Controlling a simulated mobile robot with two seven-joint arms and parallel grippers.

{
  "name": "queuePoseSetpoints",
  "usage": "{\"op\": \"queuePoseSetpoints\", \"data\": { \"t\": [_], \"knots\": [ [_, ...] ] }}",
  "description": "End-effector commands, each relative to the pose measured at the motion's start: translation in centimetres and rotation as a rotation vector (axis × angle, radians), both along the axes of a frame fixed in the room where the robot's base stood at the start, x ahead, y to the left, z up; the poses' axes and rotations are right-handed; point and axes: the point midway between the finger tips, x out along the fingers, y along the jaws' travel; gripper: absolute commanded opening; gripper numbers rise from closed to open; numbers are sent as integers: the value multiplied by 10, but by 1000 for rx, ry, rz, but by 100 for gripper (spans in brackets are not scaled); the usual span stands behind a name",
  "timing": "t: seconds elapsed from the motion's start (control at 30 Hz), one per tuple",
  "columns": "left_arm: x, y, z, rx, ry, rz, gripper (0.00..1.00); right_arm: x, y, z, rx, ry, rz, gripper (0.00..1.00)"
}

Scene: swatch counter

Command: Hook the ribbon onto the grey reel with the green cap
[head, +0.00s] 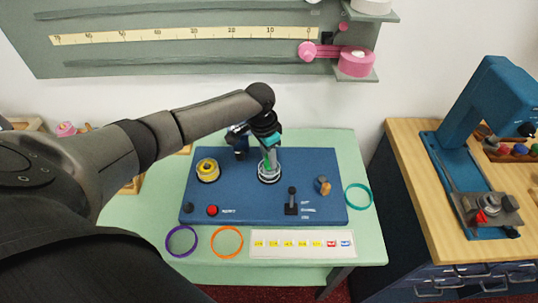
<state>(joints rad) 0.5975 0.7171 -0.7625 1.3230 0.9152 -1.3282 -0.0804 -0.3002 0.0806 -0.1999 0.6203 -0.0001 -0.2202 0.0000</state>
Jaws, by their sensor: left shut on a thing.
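My left gripper (268,132) reaches in from the left and points down over the blue board. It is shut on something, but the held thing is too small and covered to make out. Directly below it stands a grey upright reel (269,168) with pale rings around its foot. A teal-green part (273,140) shows at the top of the reel, close against the fingers; I cannot tell whether it is the cap or part of the gripper. No ribbon can be clearly made out. My right gripper is not in view.
The blue board (250,200) also carries a yellow reel (207,170), a red button (212,211), a black lever (291,202) and an orange-and-grey knob (323,186). Purple (168,241), orange (213,242) and teal (369,197) rings lie around it. A blue machine (455,150) stands right.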

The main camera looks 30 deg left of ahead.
Motion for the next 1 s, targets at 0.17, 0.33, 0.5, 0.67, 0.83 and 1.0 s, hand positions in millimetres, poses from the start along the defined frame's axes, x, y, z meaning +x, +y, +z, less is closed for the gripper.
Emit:
{"op": "queuePoseSetpoints", "data": {
  "t": [0.17, 0.33, 0.5, 0.67, 0.83, 1.0],
  "knots": [
    [0, 0, -4, -1, 0, 0, 0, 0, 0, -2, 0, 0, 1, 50],
    [0, 0, -4, 0, 0, 0, 0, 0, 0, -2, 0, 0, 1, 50],
    [0, 0, -4, 0, 0, 0, 44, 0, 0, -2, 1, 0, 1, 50],
    [0, 0, -4, 0, 0, 0, 62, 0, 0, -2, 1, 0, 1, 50],
    [0, 0, -4, 0, 0, 0, 65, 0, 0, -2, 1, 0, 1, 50],
    [0, 0, -4, 0, 0, 0, 65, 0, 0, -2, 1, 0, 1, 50]
  ]
}}
